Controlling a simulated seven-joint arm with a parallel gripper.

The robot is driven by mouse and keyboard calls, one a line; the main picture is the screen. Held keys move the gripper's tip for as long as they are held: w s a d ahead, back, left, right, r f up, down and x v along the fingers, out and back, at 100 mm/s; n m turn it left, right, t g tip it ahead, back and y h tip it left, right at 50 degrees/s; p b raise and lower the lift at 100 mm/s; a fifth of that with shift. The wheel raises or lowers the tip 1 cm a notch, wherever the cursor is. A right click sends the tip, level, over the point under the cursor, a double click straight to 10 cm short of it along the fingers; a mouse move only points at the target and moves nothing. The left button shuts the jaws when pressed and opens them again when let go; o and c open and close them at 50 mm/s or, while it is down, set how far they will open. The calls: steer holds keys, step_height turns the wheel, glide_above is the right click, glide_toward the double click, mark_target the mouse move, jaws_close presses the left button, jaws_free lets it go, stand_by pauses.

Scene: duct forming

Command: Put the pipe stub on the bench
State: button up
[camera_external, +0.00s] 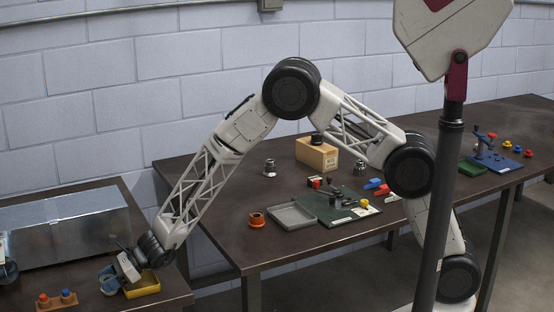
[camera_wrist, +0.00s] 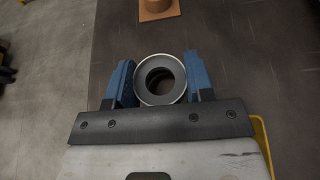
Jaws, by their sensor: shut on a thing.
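My gripper (camera_external: 112,280) is low over the left bench (camera_external: 100,192), beside a yellow tray (camera_external: 142,285). In the wrist view its blue fingers (camera_wrist: 160,73) are shut on the pipe stub (camera_wrist: 148,93), a grey round ring with an open bore seen end-on, one finger on each side. The dark bench top (camera_wrist: 250,55) lies below it. Whether the stub touches the bench cannot be told.
A large metal duct box (camera_external: 70,230) stands behind my gripper. A wooden rack with orange and blue pegs (camera_external: 57,300) is at the front left. A brown round piece on a square base (camera_wrist: 158,8) shows ahead. A long bench (camera_external: 215,195) with several items stands right.

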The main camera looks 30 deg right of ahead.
steer(key=shift+f, duration=0.1)
steer(key=o, duration=0.9)
steer(key=shift+o, duration=0.2)
steer(key=shift+d, duration=0.1)
steer(key=shift+d+r, duration=0.4)
steer(key=shift+d, duration=0.05)
steer(key=shift+v, duration=5.4)
steer(key=shift+f, duration=0.1)
steer(key=shift+d, duration=0.15)
